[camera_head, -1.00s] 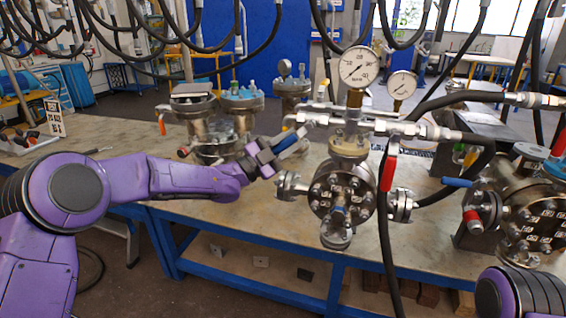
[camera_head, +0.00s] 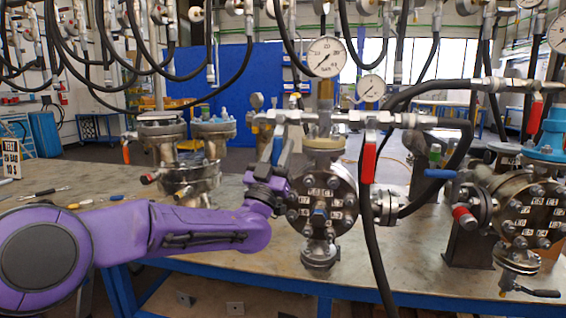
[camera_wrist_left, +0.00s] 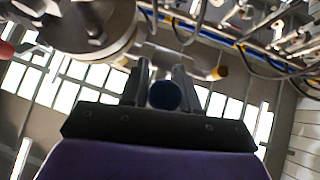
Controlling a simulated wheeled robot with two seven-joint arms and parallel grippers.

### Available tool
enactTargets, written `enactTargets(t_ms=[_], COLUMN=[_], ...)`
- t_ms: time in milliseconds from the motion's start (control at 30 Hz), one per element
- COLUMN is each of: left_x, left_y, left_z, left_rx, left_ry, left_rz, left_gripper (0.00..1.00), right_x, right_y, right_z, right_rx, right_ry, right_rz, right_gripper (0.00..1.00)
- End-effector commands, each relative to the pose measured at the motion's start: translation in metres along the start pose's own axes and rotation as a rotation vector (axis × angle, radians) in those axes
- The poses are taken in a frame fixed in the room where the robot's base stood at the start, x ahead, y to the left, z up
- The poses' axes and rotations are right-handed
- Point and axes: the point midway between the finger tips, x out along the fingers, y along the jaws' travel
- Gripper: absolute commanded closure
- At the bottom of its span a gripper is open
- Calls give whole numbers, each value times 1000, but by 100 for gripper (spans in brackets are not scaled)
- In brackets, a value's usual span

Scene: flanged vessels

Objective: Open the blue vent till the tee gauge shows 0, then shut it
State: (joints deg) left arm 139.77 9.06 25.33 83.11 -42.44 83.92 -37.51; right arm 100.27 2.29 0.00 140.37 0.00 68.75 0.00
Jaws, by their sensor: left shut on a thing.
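The blue vent lever (camera_head: 277,150) hangs from the left end of the metal tee line, above and left of a flanged vessel (camera_head: 322,200). My left gripper (camera_head: 279,158) reaches up from below and is shut on it. In the left wrist view the round blue end of the lever (camera_wrist_left: 165,96) sits between the two fingers (camera_wrist_left: 160,88). The tee gauge (camera_head: 326,57) has a white dial and stands above the tee. Its needle is too small to read surely. My right gripper is out of view.
A red lever (camera_head: 369,160) and black hose hang right of the tee. A second gauge (camera_head: 371,88) stands behind. Another vessel (camera_head: 528,208) with blue top stands at right, others (camera_head: 188,160) at left. Loose tools (camera_head: 95,201) lie on the bench at left.

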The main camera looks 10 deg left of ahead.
Motion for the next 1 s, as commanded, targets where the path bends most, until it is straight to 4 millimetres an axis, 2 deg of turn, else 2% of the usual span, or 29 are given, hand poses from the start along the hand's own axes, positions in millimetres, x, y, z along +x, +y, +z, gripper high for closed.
enactTargets(t_ms=[200,700,733,767,800,1000], left_x=[-2,0,0,0,0,-1], left_y=[-3,-4,-4,-4,-4,-4], left_z=[-2,-4,-4,-4,-4,-3], left_rx=[-32,-43,-43,-43,-42,-40], left_ry=[13,19,19,19,18,16], left_rz=[-46,-61,-61,-61,-60,-59], left_gripper=[100,100,64,55,50,50], right_x=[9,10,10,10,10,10], right_y=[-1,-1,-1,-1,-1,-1], right_z=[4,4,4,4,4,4], right_rx=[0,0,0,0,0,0], right_ry=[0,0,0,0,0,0], right_rz=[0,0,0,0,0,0], right_gripper=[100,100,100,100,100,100])
